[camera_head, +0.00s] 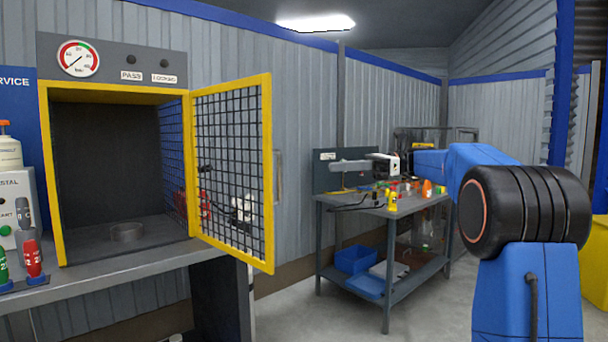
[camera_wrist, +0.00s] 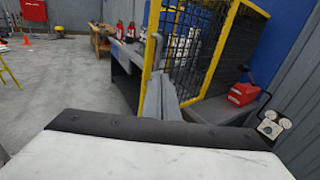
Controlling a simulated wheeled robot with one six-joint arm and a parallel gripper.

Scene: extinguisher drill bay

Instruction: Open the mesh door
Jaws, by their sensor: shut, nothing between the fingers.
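The mesh door (camera_head: 268,190) has a yellow frame and dark wire mesh. It stands swung wide open from the right side of the test chamber's yellow frame (camera_head: 186,165), and the chamber front is uncovered. A grey upright handle (camera_head: 279,178) is on the door's outer face, near its free edge. My gripper (camera_head: 333,167) is to the right of the handle in the head view, shut and empty, with a visible gap between them. In the wrist view the grey fingers (camera_wrist: 163,92) overlap the lower part of the door (camera_wrist: 222,50); contact cannot be told there.
A pressure gauge (camera_head: 78,58) is above the chamber. Small red and green extinguishers (camera_head: 32,260) stand on the bench at left. A grey workbench (camera_head: 388,270) with small parts stands behind my arm.

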